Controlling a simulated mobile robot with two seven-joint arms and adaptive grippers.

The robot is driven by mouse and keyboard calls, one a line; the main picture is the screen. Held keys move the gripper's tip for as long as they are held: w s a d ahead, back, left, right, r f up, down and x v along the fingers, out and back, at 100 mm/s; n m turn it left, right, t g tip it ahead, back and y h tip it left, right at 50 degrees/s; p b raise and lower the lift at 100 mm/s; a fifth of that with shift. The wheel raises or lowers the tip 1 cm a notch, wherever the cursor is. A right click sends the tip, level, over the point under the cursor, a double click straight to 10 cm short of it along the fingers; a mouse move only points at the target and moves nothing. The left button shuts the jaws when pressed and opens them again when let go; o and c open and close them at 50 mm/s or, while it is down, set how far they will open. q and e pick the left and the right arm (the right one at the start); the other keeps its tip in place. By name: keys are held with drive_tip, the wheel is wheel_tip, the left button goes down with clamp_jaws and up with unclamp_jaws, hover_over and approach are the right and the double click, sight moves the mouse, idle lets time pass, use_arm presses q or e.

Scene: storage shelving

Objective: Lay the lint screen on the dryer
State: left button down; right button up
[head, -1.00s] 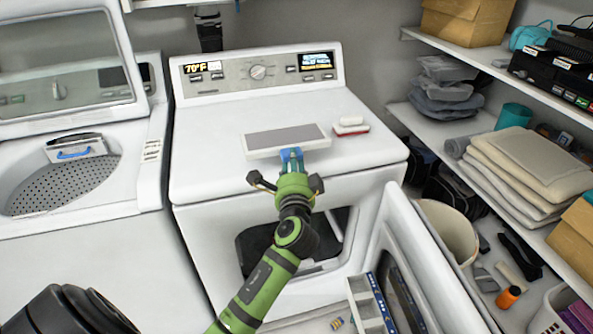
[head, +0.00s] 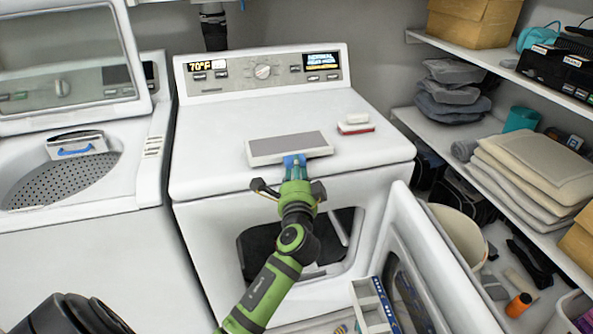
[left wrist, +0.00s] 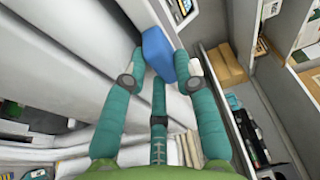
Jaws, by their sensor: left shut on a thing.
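The lint screen (head: 288,148) is a flat grey panel in a pale frame with a blue handle (head: 294,160). It is over the front part of the white dryer's top (head: 215,160), seen in the head view. I cannot tell whether its underside touches the top. My left gripper (head: 295,168) is shut on the blue handle from the front side. In the left wrist view, the teal fingers (left wrist: 154,82) stand on both sides of the blue handle (left wrist: 158,55); the panel is not clearly visible there. My right gripper is not in view.
A small red-and-white item (head: 356,124) lies on the dryer top, right of the screen. The dryer door (head: 430,255) hangs open at the right. An open washer (head: 75,190) stands at the left. Shelves with folded cloths (head: 530,165) line the right. The dryer top behind the screen is clear.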

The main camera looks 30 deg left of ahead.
use_arm(q)
drive_tip(key=shift+s+d+f, duration=0.1)
drive_tip(key=shift+f, duration=0.75)
drive_tip(key=c, duration=0.9)
unclamp_jaws()
drive_tip(key=shift+r, duration=0.75)
drive_tip(key=v, duration=1.2)
drive_tip(key=shift+f, duration=0.4)
drive_tip(key=shift+d+f, duration=0.1)
